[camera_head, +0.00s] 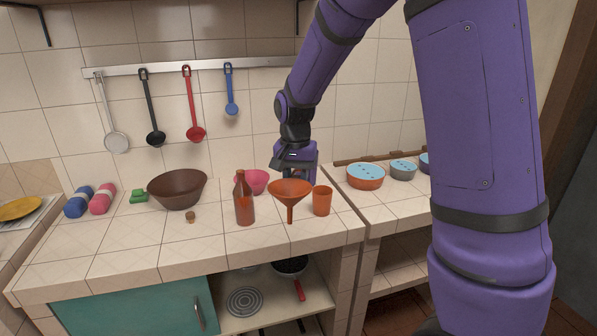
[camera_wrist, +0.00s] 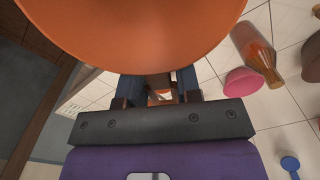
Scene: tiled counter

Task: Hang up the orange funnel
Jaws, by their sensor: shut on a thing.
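The orange funnel (camera_head: 289,188) is upright over the front right of the tiled counter, its wide mouth up and spout down. I cannot tell whether the spout tip touches the tiles. My gripper (camera_head: 296,172) comes down just behind the funnel. In the wrist view, my gripper (camera_wrist: 160,86) is shut on a small part at the funnel's edge, and the funnel's orange bowl (camera_wrist: 135,35) fills the top. The fingertips are partly hidden. The metal wall rail (camera_head: 180,68) holds a grey skimmer (camera_head: 116,140), a black ladle (camera_head: 155,136), a red ladle (camera_head: 195,132) and a blue ladle (camera_head: 231,105).
An amber bottle (camera_head: 244,202) stands close left of the funnel, an orange cup (camera_head: 322,201) close right. A pink bowl (camera_head: 257,181) is behind the bottle. A brown bowl (camera_head: 177,190) sits further left. The rail right of the blue ladle is bare.

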